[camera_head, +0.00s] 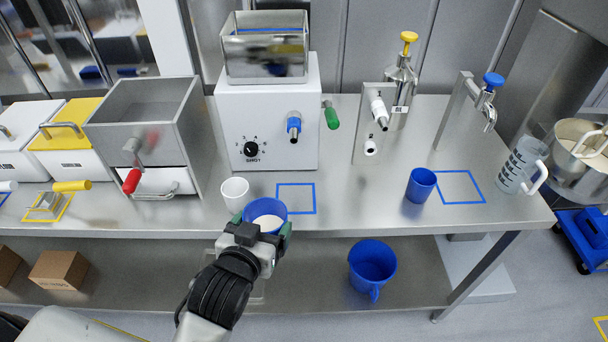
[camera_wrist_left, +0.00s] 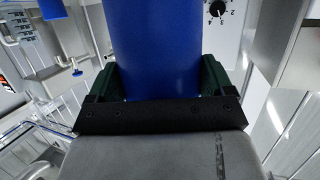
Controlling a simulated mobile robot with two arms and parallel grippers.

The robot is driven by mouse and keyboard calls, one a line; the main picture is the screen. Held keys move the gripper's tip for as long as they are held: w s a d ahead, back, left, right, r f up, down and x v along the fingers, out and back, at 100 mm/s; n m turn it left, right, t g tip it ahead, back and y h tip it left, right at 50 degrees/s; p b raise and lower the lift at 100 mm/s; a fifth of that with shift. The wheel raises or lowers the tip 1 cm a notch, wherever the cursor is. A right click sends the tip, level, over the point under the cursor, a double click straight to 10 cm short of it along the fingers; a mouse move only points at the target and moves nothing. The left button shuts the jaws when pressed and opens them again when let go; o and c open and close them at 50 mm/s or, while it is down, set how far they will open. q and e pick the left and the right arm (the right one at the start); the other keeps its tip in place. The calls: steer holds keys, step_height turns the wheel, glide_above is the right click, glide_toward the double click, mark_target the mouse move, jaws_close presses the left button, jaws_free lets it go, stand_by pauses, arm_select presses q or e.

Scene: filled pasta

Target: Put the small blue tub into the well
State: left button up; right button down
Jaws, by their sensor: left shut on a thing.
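A small blue tub (camera_head: 277,206) with something white in it is held near the front edge of the steel counter. My left gripper (camera_head: 262,226) is shut on it, one green-padded finger on each side. In the left wrist view the tub's blue wall (camera_wrist_left: 155,50) fills the gap between the fingers (camera_wrist_left: 158,82). A second, smaller blue cup (camera_head: 420,186) stands on the counter to the right. No thing is plainly marked as the well; an open steel hopper (camera_head: 262,62) tops the white dispenser. My right gripper is not in view.
A white cup (camera_head: 235,193) stands close left of the held tub. An empty blue-outlined square (camera_head: 297,199) lies just behind it. The white dispenser (camera_head: 262,125) with dial stands further back. A clear measuring jug (camera_head: 521,165) is at the right. A blue jug (camera_head: 372,266) sits on the lower shelf.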

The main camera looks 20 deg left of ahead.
arm_select(q)
steer(key=w+d+r+m+h, duration=0.1)
steer(key=w+d+r, duration=0.3)
steer(key=w+d, duration=0.4)
steer(key=shift+w+h+p, duration=0.3)
steer(key=shift+w+p, duration=0.15)
steer(key=shift+w, duration=0.55)
steer(key=w+a+f+p, duration=0.1)
steer(key=w+a+f, duration=0.1)
steer(key=f, duration=0.1)
steer(key=w+a+f+p, duration=0.1)
steer(key=w+a+f, duration=0.2)
steer(key=w+a+f+p, duration=0.2)
steer(key=w+f, duration=0.1)
steer(key=f, duration=0.1)
steer(key=shift+w+a+f, duration=0.1)
steer(key=shift+w+a, duration=0.15)
steer(key=shift+a, duration=0.15)
steer(key=shift+f, duration=0.25)
